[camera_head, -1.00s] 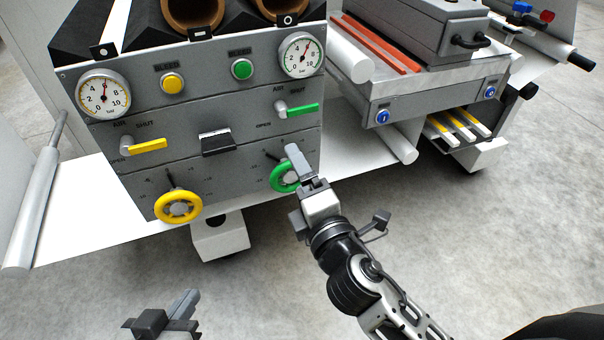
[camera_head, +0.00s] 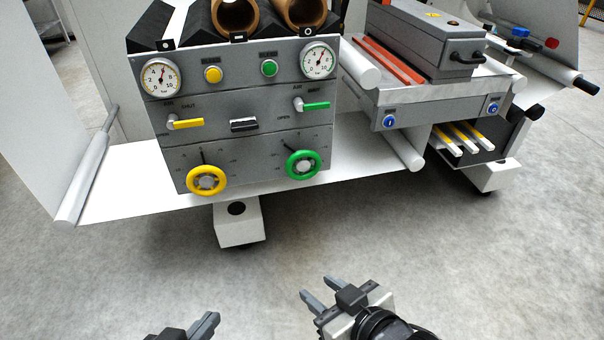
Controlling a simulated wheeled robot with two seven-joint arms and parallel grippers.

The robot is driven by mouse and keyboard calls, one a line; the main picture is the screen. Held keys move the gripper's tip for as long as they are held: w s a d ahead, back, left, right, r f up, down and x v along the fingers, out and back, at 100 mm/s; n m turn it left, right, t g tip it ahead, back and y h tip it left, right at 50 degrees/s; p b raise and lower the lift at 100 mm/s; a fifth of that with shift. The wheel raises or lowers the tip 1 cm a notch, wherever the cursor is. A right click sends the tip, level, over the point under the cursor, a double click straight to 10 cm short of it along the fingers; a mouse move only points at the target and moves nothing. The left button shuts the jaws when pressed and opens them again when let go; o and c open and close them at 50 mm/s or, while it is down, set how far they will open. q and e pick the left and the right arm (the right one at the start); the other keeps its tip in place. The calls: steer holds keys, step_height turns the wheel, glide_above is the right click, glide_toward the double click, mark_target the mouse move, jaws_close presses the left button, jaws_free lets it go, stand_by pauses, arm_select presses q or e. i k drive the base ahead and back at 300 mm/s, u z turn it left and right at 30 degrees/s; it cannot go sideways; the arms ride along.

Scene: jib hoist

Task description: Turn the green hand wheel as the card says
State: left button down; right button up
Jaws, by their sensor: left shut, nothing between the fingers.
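The green hand wheel (camera_head: 303,164) is at the lower right of a grey panel (camera_head: 244,160). A dark pointer above it leans up and left over a scale whose marks are too small to read. My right gripper (camera_head: 317,289) is open and empty, low in the picture and well apart from the wheel, its two fingers spread. My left gripper (camera_head: 212,319) is shut and empty at the bottom edge, also clear of the panel. I cannot make out a card in this view.
A yellow hand wheel (camera_head: 206,181) is at the panel's lower left. Above are a yellow lever (camera_head: 187,124), a green lever (camera_head: 315,106), two buttons and two gauges. A grey box (camera_head: 425,38) stands on the right. The floor before the panel is clear.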

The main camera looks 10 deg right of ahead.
mark_target(303, 164)
steer(key=z, duration=1.05)
steer(key=k, duration=0.4)
steer(key=u, duration=0.95)
steer(key=i, duration=0.85)
steer(key=u, duration=0.1)
